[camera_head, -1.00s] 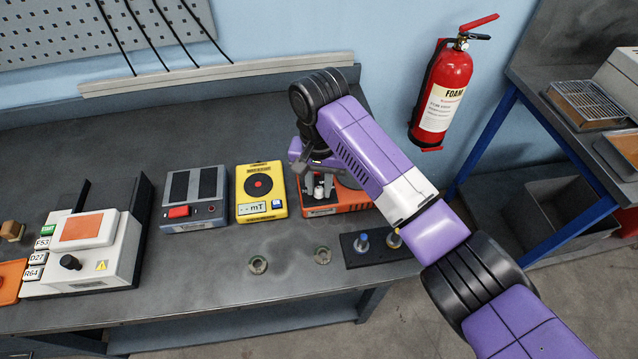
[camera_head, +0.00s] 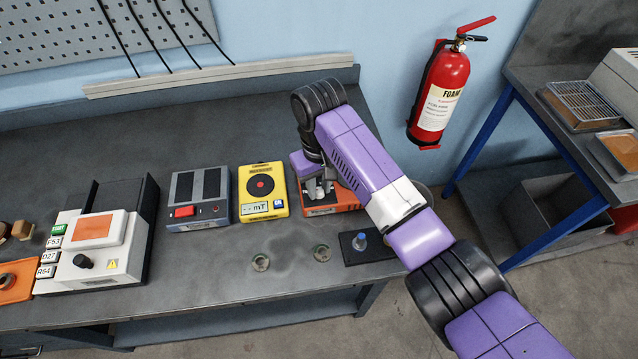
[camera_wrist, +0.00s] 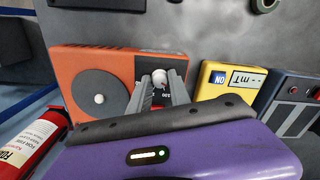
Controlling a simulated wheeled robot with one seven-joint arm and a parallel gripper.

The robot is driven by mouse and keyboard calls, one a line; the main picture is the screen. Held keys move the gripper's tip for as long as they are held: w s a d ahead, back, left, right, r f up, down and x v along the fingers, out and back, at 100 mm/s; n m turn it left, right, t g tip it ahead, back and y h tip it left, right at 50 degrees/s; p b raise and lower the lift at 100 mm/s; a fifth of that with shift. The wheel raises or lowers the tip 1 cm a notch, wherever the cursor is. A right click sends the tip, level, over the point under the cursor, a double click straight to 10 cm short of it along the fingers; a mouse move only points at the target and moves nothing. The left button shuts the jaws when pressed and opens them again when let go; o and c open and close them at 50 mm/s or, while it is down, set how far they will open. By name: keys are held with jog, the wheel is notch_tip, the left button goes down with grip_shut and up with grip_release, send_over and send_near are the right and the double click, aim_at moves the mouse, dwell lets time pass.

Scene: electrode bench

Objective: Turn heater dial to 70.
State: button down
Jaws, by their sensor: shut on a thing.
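The heater is an orange box with a round dark plate; in the head view my arm hides most of it, and its orange front (camera_head: 345,200) shows beside my gripper. In the wrist view the heater (camera_wrist: 75,62) sits upper left with its plate clear. Its dial, a small pale knob (camera_wrist: 160,77) with a reddish mark, is between my two fingertips. My gripper (camera_head: 319,190) is shut on the dial; in the wrist view the grey fingers (camera_wrist: 161,84) flank it on both sides. The dial's scale is too small and too covered to read.
A yellow mT meter (camera_head: 263,192) stands close left of the heater, then a grey box with a red switch (camera_head: 198,198). A dark strip with a blue-topped peg (camera_head: 360,241) lies in front. A fire extinguisher (camera_head: 439,98) hangs on the wall at right.

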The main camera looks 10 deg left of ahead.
aim_at(319, 190)
jog(key=shift+n, duration=0.4)
jog(key=c, duration=1.2)
grip_release()
jog(key=shift+r, duration=0.1)
jog(key=shift+r+b, duration=0.7)
jog(key=shift+r, duration=3.15)
